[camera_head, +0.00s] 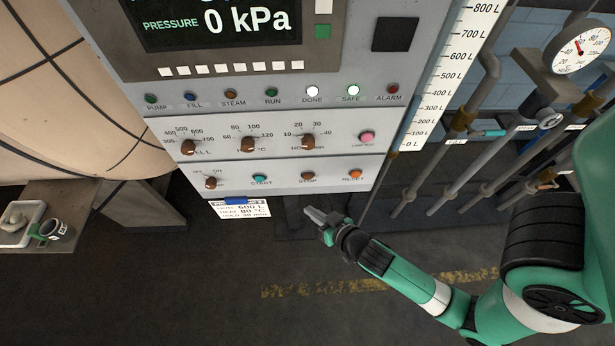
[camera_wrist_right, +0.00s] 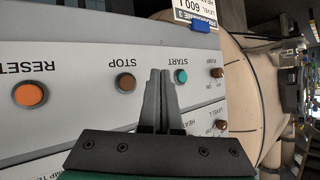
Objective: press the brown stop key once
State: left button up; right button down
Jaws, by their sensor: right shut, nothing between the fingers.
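The brown stop key (camera_head: 308,176) is a round button on the lower strip of the grey control panel (camera_head: 335,172), above its STOP label. It also shows in the right wrist view (camera_wrist_right: 126,82), just left of the fingertips. My right gripper (camera_head: 309,211) is shut and empty, below the panel's lower edge in the head view and apart from the key. In the right wrist view its fingers (camera_wrist_right: 160,75) point at the panel between the stop key and the teal start key (camera_wrist_right: 181,76). My left gripper is not in view.
The orange reset key (camera_head: 355,174) is right of the stop key, and the start key (camera_head: 260,177) is left. A pink button (camera_head: 367,137) and several knobs sit above. Pipes (camera_head: 440,170) stand at the right. A recipe card (camera_head: 240,209) hangs under the panel.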

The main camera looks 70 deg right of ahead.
aim_at(308, 176)
jog(key=w+d, duration=0.3)
jog(key=d, duration=0.4)
jog(key=shift+d, duration=0.2)
dwell(1.8)
jog(key=shift+w+d, duration=0.2)
jog(key=shift+d, duration=0.2)
jog(key=shift+w+d, duration=0.2)
jog(key=shift+d, duration=0.2)
dwell(0.6)
jog(key=shift+r, duration=0.1)
jog(key=shift+s+a+p, duration=0.3)
jog(key=shift+a+p, duration=0.35)
jog(key=shift+a, duration=0.15)
